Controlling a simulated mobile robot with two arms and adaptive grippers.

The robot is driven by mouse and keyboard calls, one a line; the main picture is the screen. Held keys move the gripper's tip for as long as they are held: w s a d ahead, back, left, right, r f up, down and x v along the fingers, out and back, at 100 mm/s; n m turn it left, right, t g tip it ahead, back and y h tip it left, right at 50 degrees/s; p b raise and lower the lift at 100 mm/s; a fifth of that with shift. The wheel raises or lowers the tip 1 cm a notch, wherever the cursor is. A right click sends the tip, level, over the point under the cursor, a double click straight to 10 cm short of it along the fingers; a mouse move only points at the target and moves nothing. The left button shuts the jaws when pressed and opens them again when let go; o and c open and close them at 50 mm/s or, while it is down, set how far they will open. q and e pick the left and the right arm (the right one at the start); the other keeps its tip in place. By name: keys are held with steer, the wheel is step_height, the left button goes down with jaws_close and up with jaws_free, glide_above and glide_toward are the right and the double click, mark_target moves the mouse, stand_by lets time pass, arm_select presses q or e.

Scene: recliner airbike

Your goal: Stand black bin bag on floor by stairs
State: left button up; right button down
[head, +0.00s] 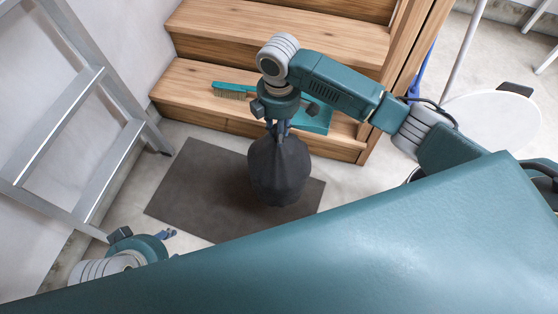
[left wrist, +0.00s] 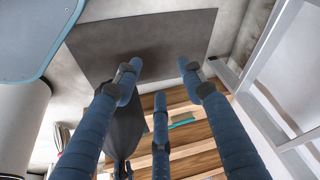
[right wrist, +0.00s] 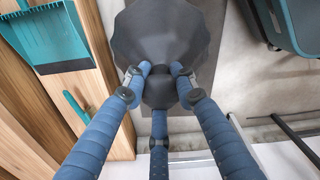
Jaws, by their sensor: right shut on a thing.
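The black bin bag (head: 279,172) hangs upright below my right gripper (head: 277,127), over or on the dark mat in front of the stairs. My right gripper is shut on its gathered neck. In the right wrist view the fingers (right wrist: 158,88) close around the neck, and the bag (right wrist: 168,35) spreads out beyond them. I cannot tell whether its base touches the mat. The wooden stairs (head: 215,69) rise behind it. My left gripper (head: 167,234) is low at the left, empty; its fingers (left wrist: 160,85) are spread open in the left wrist view.
The dark mat (head: 190,190) lies on the floor before the stairs. A teal brush (head: 234,90) and teal dustpan (head: 315,117) lie on a step. A metal ladder (head: 97,75) leans at the left. A round white table (head: 490,120) stands at the right.

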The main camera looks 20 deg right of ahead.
step_height(320, 180, down, 5)
steer(key=shift+w+b, duration=0.1)
steer(key=shift+b, duration=0.7)
step_height(320, 180, down, 4)
steer(key=shift+r+b, duration=0.1)
steer(key=shift+b, duration=0.55)
steer(key=shift+f, duration=0.35)
arm_select(q)
steer(key=w+d+r+t+h, duration=0.1)
steer(key=w+d+r+t, duration=0.2)
steer(key=w+r+t, duration=0.3)
steer(key=w+d+r+t+h+b, duration=0.1)
steer(key=w+d+r+t, duration=0.3)
steer(key=w+r, duration=0.7)
steer(key=shift+w+r+m+t+h, duration=0.4)
steer(key=shift+t+h, duration=0.3)
steer(key=shift+t, duration=0.4)
arm_select(e)
step_height(320, 180, down, 3)
steer(key=shift+f, duration=0.2)
steer(key=c, duration=1.4)
jaws_free()
